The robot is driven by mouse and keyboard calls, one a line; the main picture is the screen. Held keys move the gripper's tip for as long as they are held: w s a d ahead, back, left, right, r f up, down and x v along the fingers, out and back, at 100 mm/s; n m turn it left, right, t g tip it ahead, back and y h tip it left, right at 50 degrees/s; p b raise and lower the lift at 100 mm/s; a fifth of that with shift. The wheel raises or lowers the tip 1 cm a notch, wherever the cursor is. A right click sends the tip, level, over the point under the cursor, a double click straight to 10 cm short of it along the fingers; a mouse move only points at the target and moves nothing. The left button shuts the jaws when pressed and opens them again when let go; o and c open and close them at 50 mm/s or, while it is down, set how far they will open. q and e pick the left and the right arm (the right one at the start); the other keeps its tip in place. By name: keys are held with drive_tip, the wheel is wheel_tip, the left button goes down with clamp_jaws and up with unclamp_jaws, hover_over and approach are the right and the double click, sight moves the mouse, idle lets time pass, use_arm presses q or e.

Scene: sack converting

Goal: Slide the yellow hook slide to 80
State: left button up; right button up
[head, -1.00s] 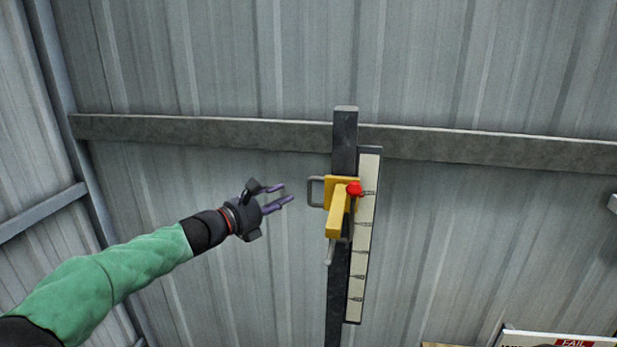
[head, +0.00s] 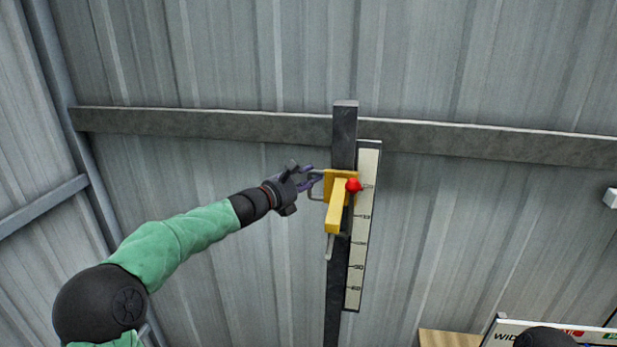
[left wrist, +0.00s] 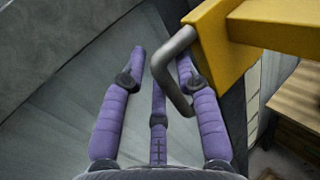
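The yellow hook slide (head: 340,205) sits on a dark upright post (head: 342,270), near the top of the white scale strip (head: 362,240). A red knob (head: 353,185) is on its front. Its grey loop handle (head: 315,186) sticks out to the left and also shows in the left wrist view (left wrist: 172,68). My left gripper (head: 314,179) is at this handle. Its purple fingers (left wrist: 160,75) are spread, with the handle bar between them, not clamped. The scale's numbers are too small to read surely. My right gripper is out of view.
A grey horizontal rail (head: 210,125) crosses behind the post on the corrugated metal wall. A signboard (head: 505,333) and a wooden surface (head: 450,338) are at the lower right. The wall left of the post is clear.

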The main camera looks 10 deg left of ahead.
use_arm(q)
clamp_jaws()
drive_tip(key=shift+f, duration=0.15)
